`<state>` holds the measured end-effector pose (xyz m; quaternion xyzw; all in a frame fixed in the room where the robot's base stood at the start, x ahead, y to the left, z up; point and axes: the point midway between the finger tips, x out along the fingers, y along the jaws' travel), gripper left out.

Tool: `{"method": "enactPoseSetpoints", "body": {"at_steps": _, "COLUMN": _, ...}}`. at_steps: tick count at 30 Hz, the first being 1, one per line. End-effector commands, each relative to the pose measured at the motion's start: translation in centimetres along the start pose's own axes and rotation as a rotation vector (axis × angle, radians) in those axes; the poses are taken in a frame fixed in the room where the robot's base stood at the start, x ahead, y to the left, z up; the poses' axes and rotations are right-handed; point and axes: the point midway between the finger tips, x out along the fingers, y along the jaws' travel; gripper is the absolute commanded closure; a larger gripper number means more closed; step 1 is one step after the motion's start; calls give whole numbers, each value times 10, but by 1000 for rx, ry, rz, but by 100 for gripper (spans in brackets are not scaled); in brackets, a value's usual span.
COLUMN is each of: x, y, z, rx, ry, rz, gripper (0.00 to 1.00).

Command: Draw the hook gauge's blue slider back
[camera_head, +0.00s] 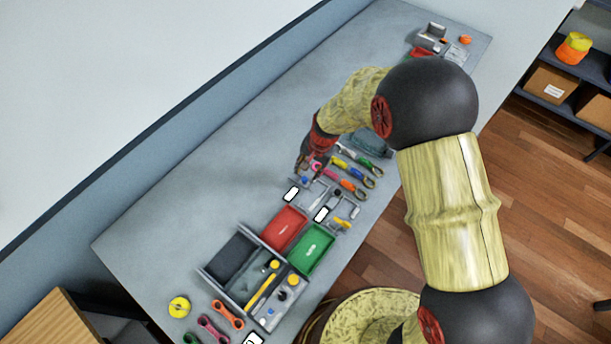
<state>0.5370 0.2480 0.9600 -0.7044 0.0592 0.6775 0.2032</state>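A small blue part (304,180), which may be the hook gauge's slider, shows beside grey metal tools on the bench, just below my gripper. A grey gauge-like tool (322,196) lies there near a white tag; which tool is the hook gauge is too small to tell. My gripper (303,164) points down over this spot at the end of my arm. Its fingers are dark and tiny in this view. I cannot tell whether they are open or shut, or whether they touch the blue part.
Colourful-handled tools (355,170) lie right of my gripper. A red bin (284,229), a green bin (311,248) and a grey divided tray (236,291) stand nearer the front. A yellow tape roll (179,307) lies at lower left. The bench's left side (190,205) is clear.

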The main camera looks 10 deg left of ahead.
Motion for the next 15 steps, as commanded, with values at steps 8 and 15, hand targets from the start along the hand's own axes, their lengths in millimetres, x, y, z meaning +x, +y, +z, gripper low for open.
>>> {"method": "enactPoseSetpoints", "body": {"at_steps": 8, "x": 44, "y": 1, "z": 1, "rx": 0, "ry": -2, "rz": 2, "gripper": 64}}
{"method": "enactPoseSetpoints", "body": {"at_steps": 15, "x": 60, "y": 1, "z": 0, "rx": -1, "ry": 0, "rz": 1, "gripper": 64}}
